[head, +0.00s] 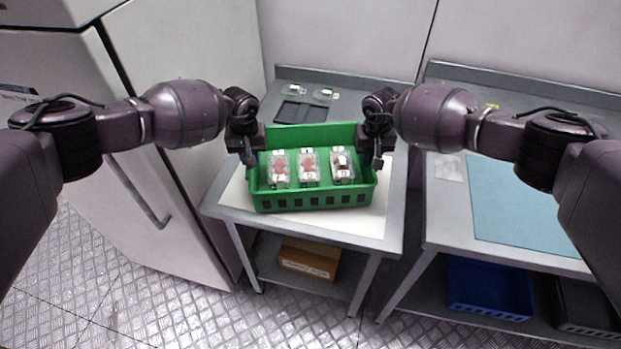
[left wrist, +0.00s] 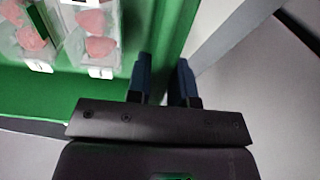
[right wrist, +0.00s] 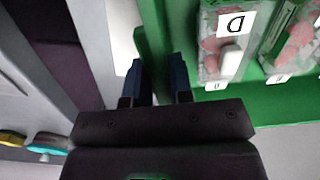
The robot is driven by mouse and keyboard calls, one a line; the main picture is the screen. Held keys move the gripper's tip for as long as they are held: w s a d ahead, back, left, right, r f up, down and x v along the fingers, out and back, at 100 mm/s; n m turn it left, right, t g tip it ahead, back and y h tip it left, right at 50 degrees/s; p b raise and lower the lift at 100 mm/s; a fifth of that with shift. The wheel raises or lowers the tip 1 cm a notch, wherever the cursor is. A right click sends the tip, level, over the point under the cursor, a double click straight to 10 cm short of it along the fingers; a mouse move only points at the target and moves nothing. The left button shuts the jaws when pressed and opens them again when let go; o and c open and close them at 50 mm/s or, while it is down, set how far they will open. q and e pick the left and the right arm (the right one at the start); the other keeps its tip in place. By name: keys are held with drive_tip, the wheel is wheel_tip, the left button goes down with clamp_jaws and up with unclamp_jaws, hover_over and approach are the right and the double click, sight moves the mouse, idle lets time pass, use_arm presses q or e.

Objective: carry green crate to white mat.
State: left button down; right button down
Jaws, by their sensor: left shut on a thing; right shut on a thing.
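The green crate (head: 318,201) is over the white mat (head: 362,215) on the small grey table; I cannot tell whether it touches the mat. It holds several clear berry boxes with red fruit. My left gripper (head: 249,160) is shut on the crate's left wall, which shows between its fingers in the left wrist view (left wrist: 165,80). My right gripper (head: 377,160) is shut on the crate's right wall, seen also in the right wrist view (right wrist: 156,82). The crate looks level. The mat's middle is hidden under the crate.
A black tray (head: 300,112) and small pale items lie at the table's back. A white fridge (head: 150,150) stands close at left. At right is another table with a blue mat (head: 520,205). A cardboard box (head: 308,259) and a blue crate (head: 490,287) are on lower shelves.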

use_arm(q)
drive_tip(key=c, duration=1)
unclamp_jaws()
use_arm(e)
drive_tip(key=c, duration=1)
unclamp_jaws()
use_arm(q)
drive_tip(key=shift+r, duration=0.1)
use_arm(e)
drive_tip(key=shift+r, duration=0.1)
use_arm(q)
wheel_tip(320, 180, up, 12)
use_arm(e)
wheel_tip(320, 180, up, 12)
use_arm(q)
drive_tip(key=shift+s, duration=0.15)
use_arm(e)
drive_tip(key=shift+s, duration=0.15)
